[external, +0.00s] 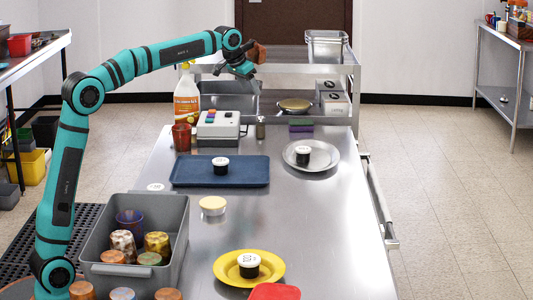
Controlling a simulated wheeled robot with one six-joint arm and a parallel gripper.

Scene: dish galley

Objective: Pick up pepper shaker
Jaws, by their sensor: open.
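My gripper (246,72) is open, high over the back of the steel counter in the external view. It is near the raised shelf, above the white device. A small dark grey cylinder (260,128) stands upright on the counter just right of the white device; it may be the pepper shaker, but it is too small to be sure. My gripper is well above it and apart from it. A brown object (258,52) shows right beside my gripper; I cannot tell whether it touches the gripper.
Around the cylinder are the white device (218,127), a spray bottle (187,98) and a purple-green sponge (301,126). Dark white-lidded pots sit on a blue tray (255,181), a grey plate (326,160) and a yellow plate (230,277). A grey bin (180,225) holds cups. The counter's right side is mostly clear.

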